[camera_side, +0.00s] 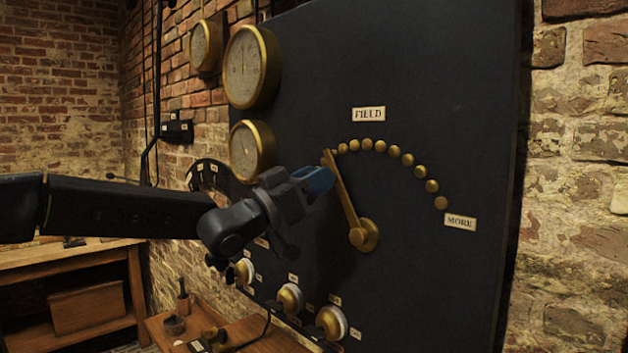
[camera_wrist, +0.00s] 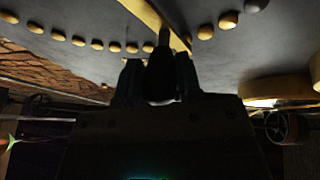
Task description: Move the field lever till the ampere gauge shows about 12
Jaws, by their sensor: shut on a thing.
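The field lever (camera_side: 347,207) is a brass arm on a round brass pivot (camera_side: 365,236) on the dark panel. It points up and slightly left, its tip near the left end of an arc of brass studs (camera_side: 380,146). My gripper (camera_side: 325,180) is shut on the lever's handle near its upper end. In the wrist view my gripper (camera_wrist: 160,75) is dark against the handle, with the lever (camera_wrist: 165,22) running across behind it. Brass gauges hang at the panel's left, a large one (camera_side: 246,68) and a smaller one (camera_side: 246,151); their readings are too small to tell.
A FIELD label (camera_side: 368,114) sits above the arc and a MORE label (camera_side: 460,222) at its lower right end. White-and-brass knobs (camera_side: 290,298) line the panel's lower edge. A wooden bench (camera_side: 75,258) stands at left.

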